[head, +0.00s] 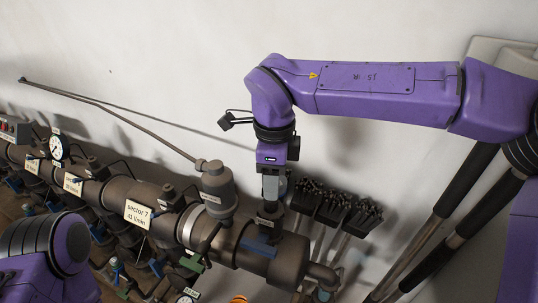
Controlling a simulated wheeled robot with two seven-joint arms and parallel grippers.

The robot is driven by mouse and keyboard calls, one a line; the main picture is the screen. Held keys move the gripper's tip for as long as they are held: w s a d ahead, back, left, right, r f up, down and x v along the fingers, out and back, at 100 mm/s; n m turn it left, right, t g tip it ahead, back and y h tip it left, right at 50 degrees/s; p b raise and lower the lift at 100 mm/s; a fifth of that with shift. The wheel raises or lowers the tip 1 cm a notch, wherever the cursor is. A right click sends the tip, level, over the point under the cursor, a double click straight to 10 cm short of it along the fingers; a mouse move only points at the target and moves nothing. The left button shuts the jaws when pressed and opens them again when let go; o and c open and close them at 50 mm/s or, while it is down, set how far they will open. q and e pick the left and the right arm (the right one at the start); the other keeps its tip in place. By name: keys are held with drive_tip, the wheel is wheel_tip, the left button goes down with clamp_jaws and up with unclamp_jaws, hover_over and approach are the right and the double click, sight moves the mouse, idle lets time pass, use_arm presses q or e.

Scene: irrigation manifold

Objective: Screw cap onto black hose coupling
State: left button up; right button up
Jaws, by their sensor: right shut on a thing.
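My right gripper (270,205) reaches straight down over the right end of the large brown manifold pipe (285,262). It is shut on a small dark part (268,217) at the top of the pipe, just above a blue handle (258,245). I cannot tell whether this part is the cap, and I cannot make out the black hose coupling for certain. Part of my left arm shows at the lower left, but its gripper is out of view.
A brown upright canister (218,190) with a long thin pipe stands left of my right gripper. A "sector 7" label (138,214) and a round gauge (57,147) sit farther left. Dark-headed rods (335,208) lean on the wall at right. An orange object (238,299) is cut off below.

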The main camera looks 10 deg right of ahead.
drive_tip(key=shift+s+a, duration=0.15)
drive_tip(key=shift+s, duration=0.05)
drive_tip(key=shift+g, duration=0.3)
drive_tip(key=w, duration=0.2)
drive_tip(key=w+f, duration=0.1)
drive_tip(key=w, duration=0.1)
drive_tip(key=w+f, duration=0.1)
drive_tip(key=w, duration=0.1)
drive_tip(key=s, duration=0.1)
drive_tip(key=s+r, duration=0.1)
drive_tip(key=s, duration=0.1)
drive_tip(key=shift+s+r, duration=0.1)
drive_tip(key=shift+s, duration=0.05)
drive_tip(key=shift+w+f, duration=0.35)
drive_tip(key=shift+w, duration=0.2)
drive_tip(key=shift+s+r, duration=0.2)
drive_tip(key=shift+s, duration=0.25)
use_arm(q)
drive_tip(key=shift+w+f, duration=0.2)
drive_tip(key=shift+w, duration=0.15)
drive_tip(key=shift+s+r, duration=0.1)
